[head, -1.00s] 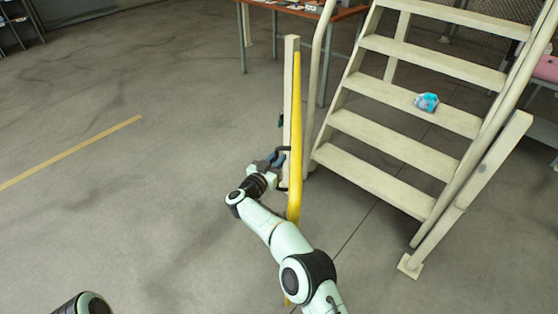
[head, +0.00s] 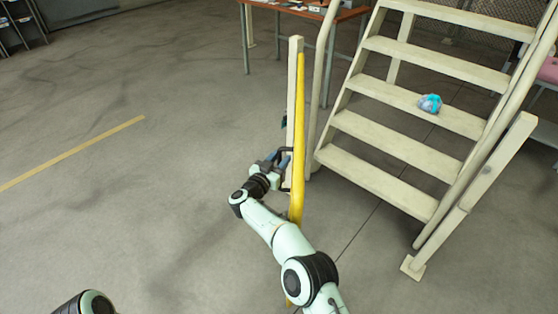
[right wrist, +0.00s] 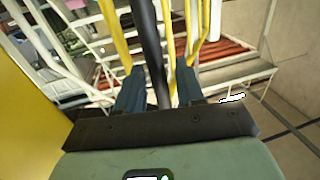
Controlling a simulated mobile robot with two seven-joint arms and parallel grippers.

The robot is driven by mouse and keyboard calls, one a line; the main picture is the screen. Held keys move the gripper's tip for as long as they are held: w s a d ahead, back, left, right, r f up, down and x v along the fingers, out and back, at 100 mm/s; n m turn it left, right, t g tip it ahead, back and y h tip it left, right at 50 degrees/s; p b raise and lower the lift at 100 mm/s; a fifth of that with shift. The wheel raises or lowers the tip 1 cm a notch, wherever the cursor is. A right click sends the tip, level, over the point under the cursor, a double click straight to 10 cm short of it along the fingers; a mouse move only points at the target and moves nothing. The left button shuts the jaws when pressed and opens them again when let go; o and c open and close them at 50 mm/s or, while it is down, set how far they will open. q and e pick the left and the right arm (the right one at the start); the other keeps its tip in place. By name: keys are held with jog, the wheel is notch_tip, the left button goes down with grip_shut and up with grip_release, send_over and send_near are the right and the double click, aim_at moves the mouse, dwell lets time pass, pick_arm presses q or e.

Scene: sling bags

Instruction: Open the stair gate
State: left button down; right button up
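The yellow stair gate (head: 299,130) shows almost edge-on in the head view, beside a cream post (head: 294,90) left of the stairs. A dark handle (head: 285,155) sticks out from its left side. My right gripper (head: 277,160) is at this handle. In the right wrist view a dark bar (right wrist: 151,50) runs between the two spread fingers of the right gripper (right wrist: 160,72). A gap shows between the bar and the right finger. My left gripper is out of view; only part of my left arm shows at the bottom left.
Cream stairs (head: 395,140) rise behind the gate, with a blue bag (head: 430,103) on one step. A table (head: 283,10) stands at the back. The floor to the left is clear, with a yellow line (head: 75,152) on it.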

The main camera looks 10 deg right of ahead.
jog(key=shift+a, duration=0.1)
jog(key=v, duration=1.3)
jog(key=shift+s+p, duration=0.2)
jog(key=shift+p, duration=0.15)
